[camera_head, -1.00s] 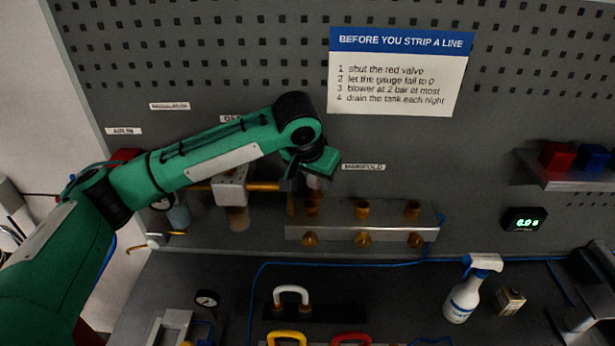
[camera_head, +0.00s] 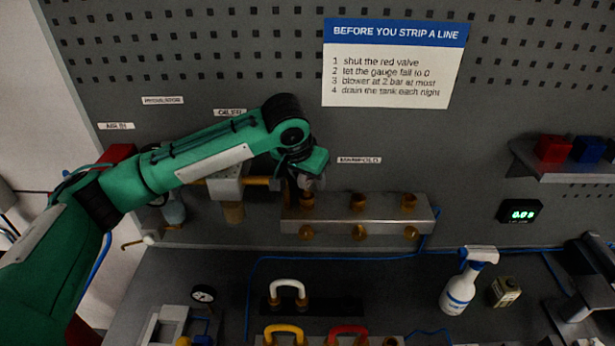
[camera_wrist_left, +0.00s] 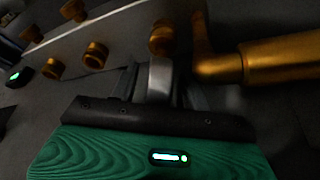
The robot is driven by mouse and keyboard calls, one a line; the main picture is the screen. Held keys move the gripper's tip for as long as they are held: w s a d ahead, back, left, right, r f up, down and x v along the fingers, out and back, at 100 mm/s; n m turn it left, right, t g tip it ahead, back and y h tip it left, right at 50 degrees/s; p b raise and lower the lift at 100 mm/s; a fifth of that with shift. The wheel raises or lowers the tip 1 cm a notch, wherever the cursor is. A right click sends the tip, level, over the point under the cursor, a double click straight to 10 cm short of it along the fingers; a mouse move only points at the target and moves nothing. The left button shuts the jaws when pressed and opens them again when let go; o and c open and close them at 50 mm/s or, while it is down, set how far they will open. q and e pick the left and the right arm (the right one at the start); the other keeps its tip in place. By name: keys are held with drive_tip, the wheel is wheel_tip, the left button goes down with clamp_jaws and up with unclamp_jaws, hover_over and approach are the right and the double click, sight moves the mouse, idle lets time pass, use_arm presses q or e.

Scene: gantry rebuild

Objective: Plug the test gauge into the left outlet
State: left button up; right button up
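The metal manifold (camera_head: 330,227) is on the back panel, with a row of brass fittings on top and another along its front. My left gripper (camera_head: 308,182) is right above its left top fitting (camera_head: 306,201), pointing down; I cannot tell whether they touch. In the left wrist view a light grey piece (camera_wrist_left: 160,80) shows between the dark fingers, in line with a brass fitting (camera_wrist_left: 162,38); I cannot tell whether it is gripped. A small round dial gauge (camera_head: 203,294) stands on the bench at lower left; whether it is the test gauge is unclear.
A brass pipe (camera_wrist_left: 285,60) runs close beside the left gripper. A regulator block (camera_head: 226,186) is left of the manifold. A spray bottle (camera_head: 461,290), blue hose (camera_head: 290,258) and coloured handles (camera_head: 348,331) are on the bench. A display (camera_head: 519,212) glows at right.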

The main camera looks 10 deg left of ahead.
use_arm(q)
drive_tip(key=shift+s+r, duration=0.1)
drive_tip(key=shift+r, duration=0.15)
drive_tip(key=b+v, duration=0.4)
drive_tip(key=v, duration=0.9)
drive_tip(key=shift+a+r, duration=0.15)
